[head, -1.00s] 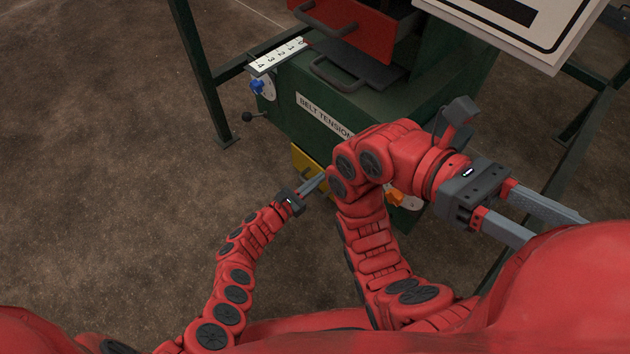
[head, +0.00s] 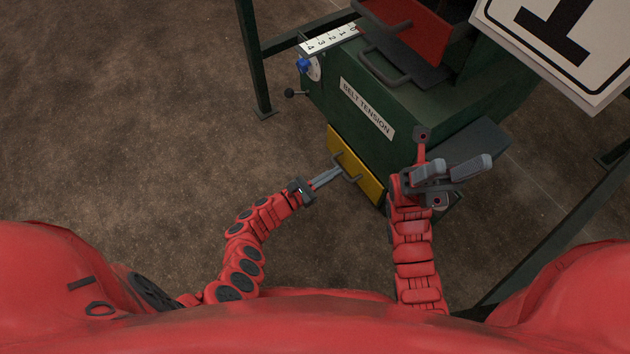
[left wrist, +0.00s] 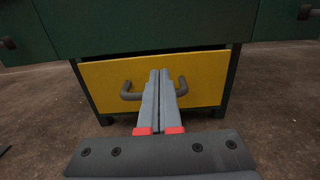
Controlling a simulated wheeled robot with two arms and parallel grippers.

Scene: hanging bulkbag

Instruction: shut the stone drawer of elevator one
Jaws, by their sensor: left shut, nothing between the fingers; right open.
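The yellow drawer (head: 354,163) sits low in the green elevator (head: 345,92) and has a dark bar handle. I see no name on it. In the left wrist view the yellow drawer front (left wrist: 105,75) has a dark gap above it, so it stands a little out. My left gripper (head: 338,172) is shut and empty. Its fingertips (left wrist: 160,75) are at the middle of the drawer front, between the two ends of the handle; I cannot tell whether they touch. My right gripper (head: 458,169) is open and empty, right of the yellow drawer.
A sign with a 1 (head: 590,15) hangs at the upper right. A red tray (head: 415,30) and a dark handle (head: 382,70) stick out above the BELT TENSION label (head: 367,108). A scale (head: 330,39) and a blue knob (head: 303,65) are at the left. The floor at left is free.

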